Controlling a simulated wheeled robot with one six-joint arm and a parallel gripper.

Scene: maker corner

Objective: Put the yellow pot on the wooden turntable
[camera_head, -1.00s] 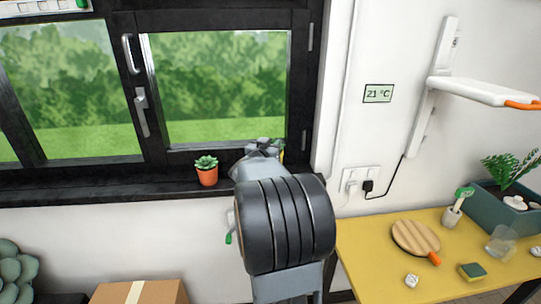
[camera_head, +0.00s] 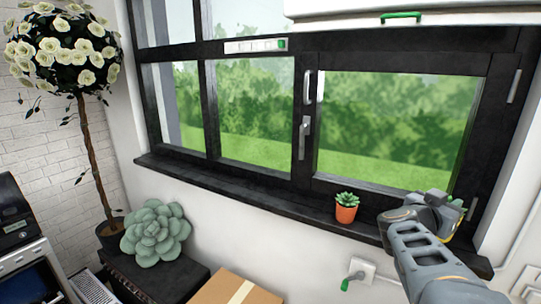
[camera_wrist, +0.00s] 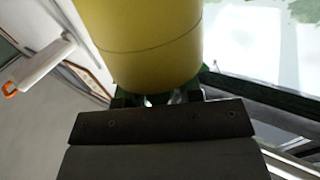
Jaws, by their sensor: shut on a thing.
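The yellow pot (camera_wrist: 145,45) fills the top middle of the wrist view, close to the camera. My gripper (camera_wrist: 157,100) is shut on it; the dark jaw body covers the lower part of that view. In the head view my gripper (camera_head: 447,210) is at the right, in front of the window's lower right corner. The pot is hidden there behind the gripper and arm. The wooden turntable is not in view now.
A small succulent in an orange pot (camera_head: 346,213) stands on the black window sill (camera_head: 270,188), left of my gripper. A cardboard box (camera_head: 235,288) and a large succulent (camera_head: 155,232) are below. A white wall arm with an orange tip (camera_wrist: 40,65) shows in the wrist view.

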